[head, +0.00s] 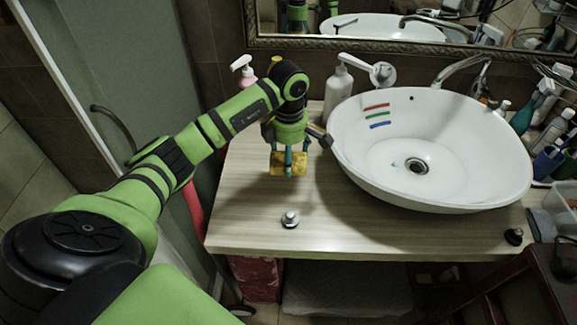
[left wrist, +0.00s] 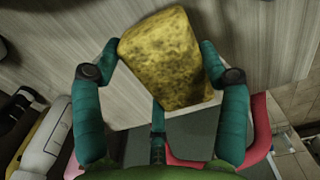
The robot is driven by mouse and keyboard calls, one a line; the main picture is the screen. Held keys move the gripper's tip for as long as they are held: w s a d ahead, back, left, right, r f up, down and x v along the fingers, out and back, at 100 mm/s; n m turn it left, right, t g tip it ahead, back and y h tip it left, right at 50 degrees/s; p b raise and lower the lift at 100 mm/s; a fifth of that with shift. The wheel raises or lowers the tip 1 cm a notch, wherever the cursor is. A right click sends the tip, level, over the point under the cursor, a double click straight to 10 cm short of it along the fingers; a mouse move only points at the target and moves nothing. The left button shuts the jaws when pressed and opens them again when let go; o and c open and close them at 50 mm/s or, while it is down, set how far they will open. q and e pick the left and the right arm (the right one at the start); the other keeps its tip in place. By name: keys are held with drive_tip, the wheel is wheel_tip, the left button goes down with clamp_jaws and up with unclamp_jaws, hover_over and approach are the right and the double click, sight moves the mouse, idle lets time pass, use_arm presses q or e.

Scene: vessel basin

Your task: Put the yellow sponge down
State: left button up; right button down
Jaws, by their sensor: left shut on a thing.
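The yellow sponge (head: 279,164) is in my left gripper (head: 288,163), over the left part of the wooden counter in the head view. In the left wrist view the sponge (left wrist: 172,60) is a mottled yellow block between the teal fingers of my left gripper (left wrist: 163,72). The gripper is shut on it. Whether the sponge touches the counter cannot be told. My right gripper is not in view.
The wooden counter (head: 245,205) is bare around the sponge. A small metal knob (head: 290,219) stands near its front edge. The white basin (head: 350,160) with coloured marks is to the right. Bottles, including a white pump bottle (head: 338,92), stand behind.

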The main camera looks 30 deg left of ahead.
use_arm(q)
drive_tip(key=shift+w+f, duration=0.1)
drive_tip(key=shift+f, duration=0.65)
wheel_tip(320, 180, down, 3)
drive_tip(key=shift+p, duration=0.6)
drive_tip(key=shift+f, duration=0.35)
drive_tip(key=o, duration=1.1)
drive_tip(key=shift+r, duration=0.25)
drive_tip(key=shift+r+b, duration=0.3)
drive_tip(key=shift+r, duration=0.05)
wheel_tip(320, 180, up, 11)
drive_tip(key=b, duration=0.3)
drive_tip(key=shift+r, duration=0.1)
